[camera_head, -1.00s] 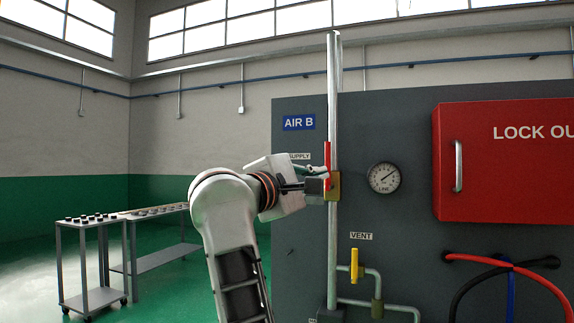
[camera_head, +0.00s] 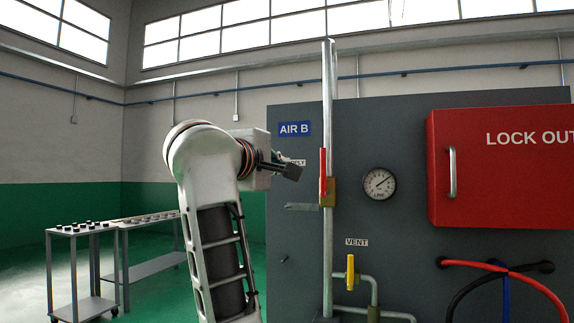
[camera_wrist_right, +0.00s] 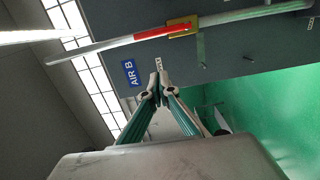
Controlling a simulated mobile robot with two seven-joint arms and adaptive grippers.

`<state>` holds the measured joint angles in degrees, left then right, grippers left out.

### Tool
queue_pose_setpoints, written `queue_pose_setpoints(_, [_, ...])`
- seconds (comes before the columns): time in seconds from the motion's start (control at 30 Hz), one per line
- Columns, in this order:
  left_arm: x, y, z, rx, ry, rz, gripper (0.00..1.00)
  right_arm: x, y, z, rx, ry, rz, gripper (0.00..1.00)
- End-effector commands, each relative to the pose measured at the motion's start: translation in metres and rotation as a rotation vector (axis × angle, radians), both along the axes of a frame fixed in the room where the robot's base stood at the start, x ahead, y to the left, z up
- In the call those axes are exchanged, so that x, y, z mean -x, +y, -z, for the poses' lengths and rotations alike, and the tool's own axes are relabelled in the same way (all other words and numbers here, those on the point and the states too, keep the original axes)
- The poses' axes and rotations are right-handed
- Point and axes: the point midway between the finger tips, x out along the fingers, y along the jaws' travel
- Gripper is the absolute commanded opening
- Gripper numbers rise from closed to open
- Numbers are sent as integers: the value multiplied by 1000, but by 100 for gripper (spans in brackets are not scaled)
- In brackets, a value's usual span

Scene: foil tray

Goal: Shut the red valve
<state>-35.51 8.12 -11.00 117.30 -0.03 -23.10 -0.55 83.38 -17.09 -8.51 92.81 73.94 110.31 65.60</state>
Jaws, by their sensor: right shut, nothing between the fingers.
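The red valve has a red handle (camera_head: 322,172) that stands upright along the vertical pipe, above its brass body (camera_head: 328,193). In the right wrist view the red handle (camera_wrist_right: 162,32) also lies along the pipe, with the brass body (camera_wrist_right: 183,27) at its end. My right gripper (camera_head: 292,172) is to the left of the handle, apart from it in the picture. In the right wrist view its fingertips (camera_wrist_right: 158,88) are together and empty, with the valve beyond them. My left gripper is not in view.
A grey bar (camera_head: 301,206) juts left beside the valve body. A yellow VENT valve (camera_head: 350,272) and its pipes are lower right. A gauge (camera_head: 379,184) and a red lockout box (camera_head: 500,165) are to the right. Carts (camera_head: 75,230) stand far left.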

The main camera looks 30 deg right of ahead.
Motion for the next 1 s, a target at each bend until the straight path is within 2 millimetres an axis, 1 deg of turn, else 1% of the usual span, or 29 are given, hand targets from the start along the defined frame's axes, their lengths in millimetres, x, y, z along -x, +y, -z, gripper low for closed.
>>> queue_pose_setpoints(0.03, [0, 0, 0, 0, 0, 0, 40, -6, -10, 0, 2, 2, 5, 0])
queue_pose_setpoints(0.1, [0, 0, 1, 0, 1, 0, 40, -14, -21, 0, 3, 2, 6, 0])
queue_pose_setpoints(0.4, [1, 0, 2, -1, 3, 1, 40, -49, -67, 1, 1, 3, 5, 0])
queue_pose_setpoints(0.5, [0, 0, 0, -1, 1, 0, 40, -36, -77, -1, 0, -3, 3, 0])
queue_pose_setpoints(0.6, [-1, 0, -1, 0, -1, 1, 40, -29, -86, 0, -1, -2, 1, 0])
queue_pose_setpoints(0.8, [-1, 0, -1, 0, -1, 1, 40, -23, -93, 0, 1, 1, 1, 0])
queue_pose_setpoints(1.0, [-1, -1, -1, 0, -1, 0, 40, -23, -93, 1, 1, 2, 1, 0])
